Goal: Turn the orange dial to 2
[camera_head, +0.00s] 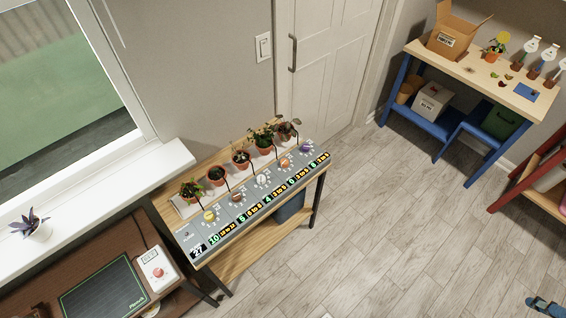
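The orange dial (285,163) is a small round knob on the grey control panel (184,233) along the front of the plant bench. It sits between the white dial (262,180) and the purple dial (305,146). The marks around it are too small to read, so its setting cannot be told. A blue and dark piece at the bottom right edge looks like part of my gripper (545,306). It is cut off by the frame, far from the dial, and its fingers cannot be made out.
A yellow dial (209,216) and a brown dial (238,197) share the panel. Several potted plants stand behind the dials. A desk with a red button box (157,268) adjoins at left. A blue-legged workbench (473,70) stands at back right. The wooden floor (370,215) between is clear.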

